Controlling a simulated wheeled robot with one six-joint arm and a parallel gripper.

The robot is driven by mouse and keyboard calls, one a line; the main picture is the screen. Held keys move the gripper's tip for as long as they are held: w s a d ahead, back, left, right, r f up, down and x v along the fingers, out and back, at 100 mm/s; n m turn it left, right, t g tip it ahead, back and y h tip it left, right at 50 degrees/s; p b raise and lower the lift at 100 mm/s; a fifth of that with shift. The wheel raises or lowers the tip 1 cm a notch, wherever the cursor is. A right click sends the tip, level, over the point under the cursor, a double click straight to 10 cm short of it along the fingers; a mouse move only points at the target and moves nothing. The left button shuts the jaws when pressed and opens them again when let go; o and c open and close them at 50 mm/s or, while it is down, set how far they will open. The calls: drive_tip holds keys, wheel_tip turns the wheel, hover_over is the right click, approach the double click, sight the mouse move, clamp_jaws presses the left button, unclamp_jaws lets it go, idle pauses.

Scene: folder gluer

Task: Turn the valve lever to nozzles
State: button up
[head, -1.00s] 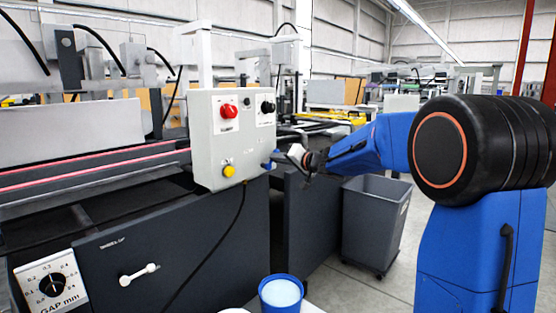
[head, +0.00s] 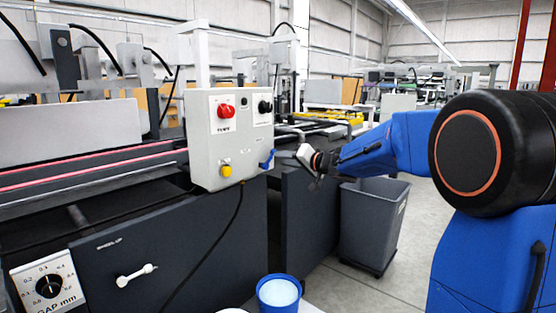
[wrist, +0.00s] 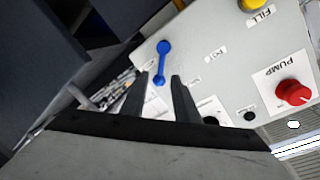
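In the wrist view the lever (wrist: 162,62) is a straight blue handle with a rounded head at one end. Small labels stand beside it, too small to read surely. My gripper (head: 308,158) is to the right of the box in the head view. In the wrist view my gripper (wrist: 161,78) is open, its two dark fingers apart. The lever's narrow end shows between the fingertips; I cannot tell whether it is within their depth. No grip on it shows.
The box carries a red PUMP knob (wrist: 293,93), a black knob (head: 265,107) and a yellow FILL button (head: 226,171). A grey bin (head: 372,225) stands on the floor below my arm. A blue cup (head: 279,293) is at the bottom. Floor is clear at right.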

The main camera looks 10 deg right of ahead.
drive_tip(key=v, duration=1.2)
drive_tip(key=shift+s, duration=0.25)
drive_tip(key=shift+d, duration=0.15)
drive_tip(key=s+d+f+m+g+h, duration=0.1)
drive_tip(key=s+d+f+h, duration=0.15)
drive_tip(key=s+h, duration=0.35)
drive_tip(key=s+d+f+m+h, duration=0.15)
drive_tip(key=s+d+h, duration=0.3)
drive_tip(key=s, duration=0.45)
drive_tip(key=s+a+f+n+g+y, duration=0.1)
drive_tip(key=s+a+f+n+g, duration=0.2)
drive_tip(key=s+f, duration=0.6)
drive_tip(key=s+a+f+n+g+y, duration=0.2)
drive_tip(key=s+a+f+g, duration=0.3)
drive_tip(key=s+f, duration=0.5)
drive_tip(key=s+a+n, duration=0.1)
drive_tip(key=s, duration=0.5)
drive_tip(key=shift+s+a+g, duration=0.3)
drive_tip(key=shift+s+a, duration=0.1)
